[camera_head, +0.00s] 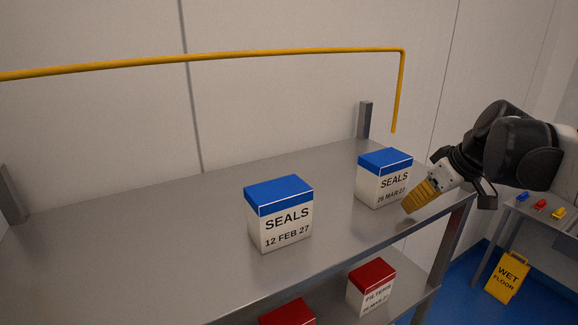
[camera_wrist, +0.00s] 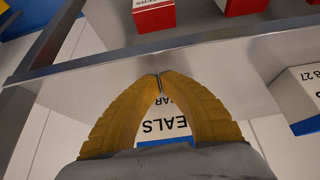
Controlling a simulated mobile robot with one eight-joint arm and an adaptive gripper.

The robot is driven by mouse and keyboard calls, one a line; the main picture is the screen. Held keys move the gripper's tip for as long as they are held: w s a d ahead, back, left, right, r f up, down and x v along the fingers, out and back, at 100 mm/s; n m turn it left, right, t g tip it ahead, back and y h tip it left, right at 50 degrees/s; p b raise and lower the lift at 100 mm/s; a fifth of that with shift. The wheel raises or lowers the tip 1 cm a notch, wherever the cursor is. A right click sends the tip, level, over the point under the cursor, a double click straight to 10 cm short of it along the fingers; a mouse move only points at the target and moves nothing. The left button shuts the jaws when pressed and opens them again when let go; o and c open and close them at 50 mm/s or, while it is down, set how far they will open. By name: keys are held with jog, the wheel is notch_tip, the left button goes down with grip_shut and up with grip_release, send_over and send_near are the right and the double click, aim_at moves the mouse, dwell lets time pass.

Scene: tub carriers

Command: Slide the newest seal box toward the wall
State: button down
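The seal box with the later date, MAR 27 (camera_head: 381,181), is white with a blue lid and stands upright at the right end of the upper grey shelf (camera_head: 180,240). The other seal box, marked 12 FEB 27 (camera_head: 280,220), stands to its left, nearer the shelf's middle. My gripper (camera_head: 409,207) is at the front right of the MAR 27 box, low near the shelf. In the wrist view its yellow fingertips (camera_wrist: 160,77) meet with nothing between them. The MAR 27 box (camera_wrist: 164,124) shows behind the fingers, partly hidden. I cannot tell whether they touch it.
Red-lidded FILTERS boxes (camera_head: 371,287) stand on the lower shelf. A yellow rail (camera_head: 250,54) runs along the wall above. A metal post (camera_head: 365,119) rises behind the MAR 27 box. A wet floor sign (camera_head: 508,276) stands at right. Bare shelf lies behind the boxes.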

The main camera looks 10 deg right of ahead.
aim_at(391, 201)
jog(key=w, duration=0.1)
jog(key=w+a+p, duration=0.1)
jog(key=w, duration=0.1)
jog(key=shift+r, duration=0.1)
jog(key=shift+w+a, duration=0.2)
jog(key=shift+w, duration=0.25)
jog(key=shift+s+d, duration=0.1)
jog(key=shift+s, duration=0.15)
jog(key=w+a, duration=0.1)
jog(key=w, duration=0.3)
jog(key=w+a+b, duration=0.1)
jog(key=w+a, duration=0.1)
jog(key=w, duration=0.2)
jog(key=w+a+b, duration=0.1)
jog(key=w, duration=0.3)
jog(key=shift+w+a, duration=0.25)
jog(key=shift+a, duration=0.05)
jog(key=shift+w, duration=0.15)
